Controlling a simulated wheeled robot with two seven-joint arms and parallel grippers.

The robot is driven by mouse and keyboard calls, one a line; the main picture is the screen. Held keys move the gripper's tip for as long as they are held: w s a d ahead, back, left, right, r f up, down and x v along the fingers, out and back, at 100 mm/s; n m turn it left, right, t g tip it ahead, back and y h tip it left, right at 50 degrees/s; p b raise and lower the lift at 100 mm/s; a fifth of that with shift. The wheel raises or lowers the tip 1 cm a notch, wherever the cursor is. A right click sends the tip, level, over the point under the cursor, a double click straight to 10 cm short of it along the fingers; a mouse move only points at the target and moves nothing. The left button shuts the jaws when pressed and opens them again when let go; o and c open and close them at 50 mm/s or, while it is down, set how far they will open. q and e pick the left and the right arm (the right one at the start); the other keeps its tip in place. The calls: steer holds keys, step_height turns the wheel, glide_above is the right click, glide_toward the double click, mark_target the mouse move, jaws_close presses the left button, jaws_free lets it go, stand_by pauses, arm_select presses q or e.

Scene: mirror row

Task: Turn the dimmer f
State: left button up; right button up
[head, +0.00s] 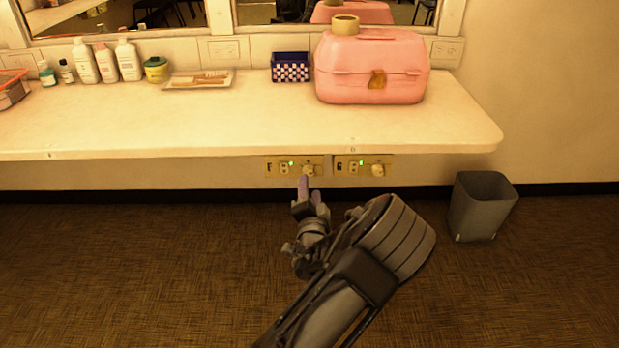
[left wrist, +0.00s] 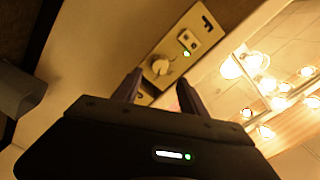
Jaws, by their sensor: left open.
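Two dimmer panels are set in the strip below the counter's front edge. The left panel has a pale round knob (head: 308,170) and a lit green light. The right panel has a like knob (head: 378,170) and green light. The panel letters are too small to read surely in the head view. My left gripper (head: 310,187) is open and empty, just below and in front of the left panel's knob. In the left wrist view, a round knob (left wrist: 160,66) lies beyond the spread fingertips (left wrist: 159,79); its panel bears a tilted letter that looks like F. Contact cannot be told.
The counter (head: 240,125) carries bottles, a tray (head: 200,80), a checked box (head: 291,68) and a pink case (head: 370,68). A grey bin (head: 482,206) stands at the right on the floor. The floor left of my arm is clear.

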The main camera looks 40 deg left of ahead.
mark_target(309, 174)
arm_select(q)
steer(key=x, duration=0.6)
steer(key=shift+w+a+b, duration=0.1)
steer(key=shift+a+b, duration=0.05)
steer(key=shift+b, duration=0.15)
jaws_close()
